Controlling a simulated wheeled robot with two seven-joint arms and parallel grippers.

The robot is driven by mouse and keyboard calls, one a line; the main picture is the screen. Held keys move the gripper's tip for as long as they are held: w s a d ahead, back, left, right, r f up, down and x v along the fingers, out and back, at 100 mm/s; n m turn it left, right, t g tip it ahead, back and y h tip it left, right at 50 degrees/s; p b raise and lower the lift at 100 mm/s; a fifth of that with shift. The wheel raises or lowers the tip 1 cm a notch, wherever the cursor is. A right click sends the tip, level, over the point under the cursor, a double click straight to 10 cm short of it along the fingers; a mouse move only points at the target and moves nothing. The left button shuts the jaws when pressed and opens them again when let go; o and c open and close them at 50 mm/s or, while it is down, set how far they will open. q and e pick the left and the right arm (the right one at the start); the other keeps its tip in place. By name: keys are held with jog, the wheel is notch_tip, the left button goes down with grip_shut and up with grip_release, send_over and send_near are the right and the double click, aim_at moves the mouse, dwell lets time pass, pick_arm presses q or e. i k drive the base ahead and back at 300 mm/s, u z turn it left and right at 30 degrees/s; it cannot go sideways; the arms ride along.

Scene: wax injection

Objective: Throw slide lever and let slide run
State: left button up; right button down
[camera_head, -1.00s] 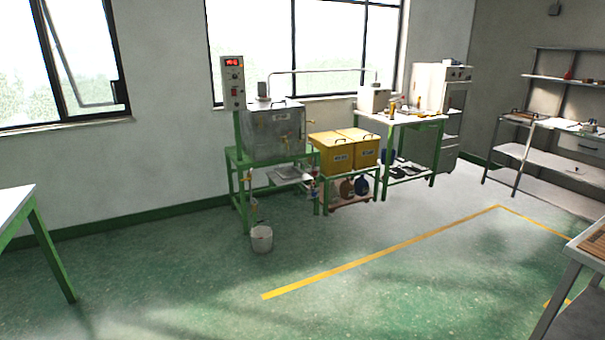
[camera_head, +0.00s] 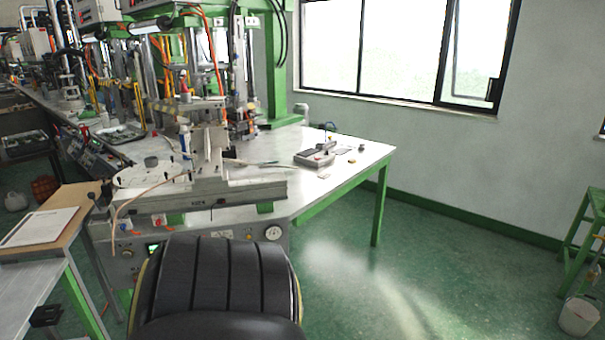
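The wax injection machine stands at left centre, with a green column (camera_head: 276,75) and a metal worktable (camera_head: 345,165). A long grey metal slide rail (camera_head: 240,193) lies along its near edge. A round pale plate (camera_head: 148,174) sits at the rail's left end. Several small dark knobs show around the plate, but I cannot tell which part is the slide lever. A round gauge (camera_head: 273,233) is on the front panel below the rail. Neither of my grippers is in view.
A black ribbed padded shape (camera_head: 215,285) at the bottom centre hides part of the machine's front. A small wooden-topped table (camera_head: 75,197) with a white sheet stands at left. More machines line the back left. Green floor (camera_head: 400,290) is open at right, with a white bucket (camera_head: 579,315).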

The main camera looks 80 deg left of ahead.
aim_at(92, 195)
jog(key=u, duration=4.3)
jog(key=i, duration=1.65)
